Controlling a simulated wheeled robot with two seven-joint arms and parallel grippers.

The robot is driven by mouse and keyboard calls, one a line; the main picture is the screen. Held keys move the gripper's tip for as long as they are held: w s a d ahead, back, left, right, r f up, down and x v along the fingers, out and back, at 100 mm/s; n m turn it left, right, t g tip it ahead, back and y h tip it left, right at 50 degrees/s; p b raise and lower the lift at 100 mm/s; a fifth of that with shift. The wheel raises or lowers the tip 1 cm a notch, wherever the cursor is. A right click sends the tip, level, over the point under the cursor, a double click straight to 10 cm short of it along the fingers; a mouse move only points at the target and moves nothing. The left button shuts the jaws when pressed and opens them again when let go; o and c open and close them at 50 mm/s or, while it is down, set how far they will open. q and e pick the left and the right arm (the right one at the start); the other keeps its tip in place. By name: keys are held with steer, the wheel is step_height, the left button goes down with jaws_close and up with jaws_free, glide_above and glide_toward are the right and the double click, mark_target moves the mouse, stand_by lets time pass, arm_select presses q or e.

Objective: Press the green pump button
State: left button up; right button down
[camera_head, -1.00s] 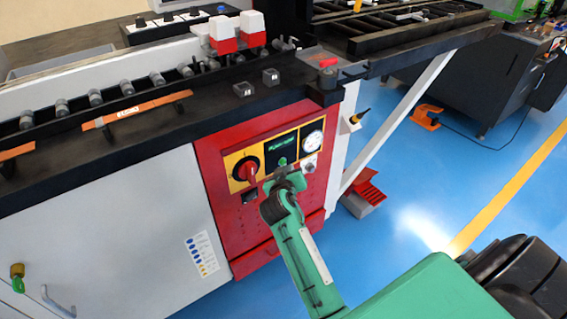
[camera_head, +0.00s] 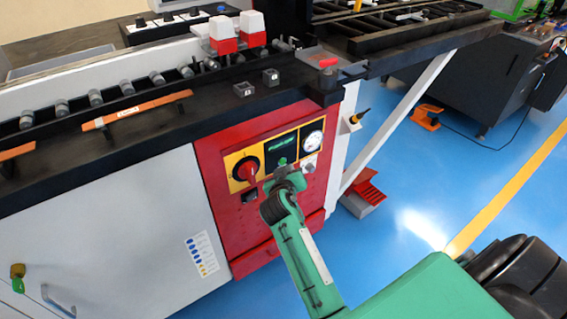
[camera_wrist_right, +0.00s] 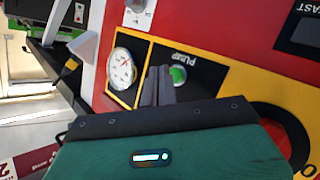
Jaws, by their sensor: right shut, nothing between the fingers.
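The green pump button (camera_head: 282,161) sits on a black plate labelled "PUMP" on the red control panel (camera_head: 220,155). In the right wrist view the button (camera_wrist_right: 178,75) is lit green, right beside my fingertips. My right gripper (camera_head: 284,172) is in front of the panel, just below the button in the head view. Its two dark fingers (camera_wrist_right: 158,70) are together with nothing between them. They overlap the button's left edge in the wrist view; I cannot tell whether they touch it. My left gripper is not in view.
A red rotary knob (camera_head: 247,170) on a yellow plate is left of the button. A round gauge (camera_head: 313,141) is to its right. A black machine bed (camera_head: 150,130) juts out above the panel. A red foot pedal (camera_head: 368,194) stands on the blue floor.

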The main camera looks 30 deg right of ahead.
steer(key=shift+w, duration=0.15)
stand_by(0.4)
steer(key=shift+w, duration=0.3)
steer(key=shift+w+a, duration=0.1)
steer(key=shift+w, duration=0.3)
stand_by(0.7)
steer(key=shift+s, duration=0.85)
steer(key=shift+p, duration=0.3)
steer(key=s, duration=0.1)
steer(key=s+p, duration=0.1)
steer(key=s, duration=0.3)
steer(key=shift+d, duration=0.25)
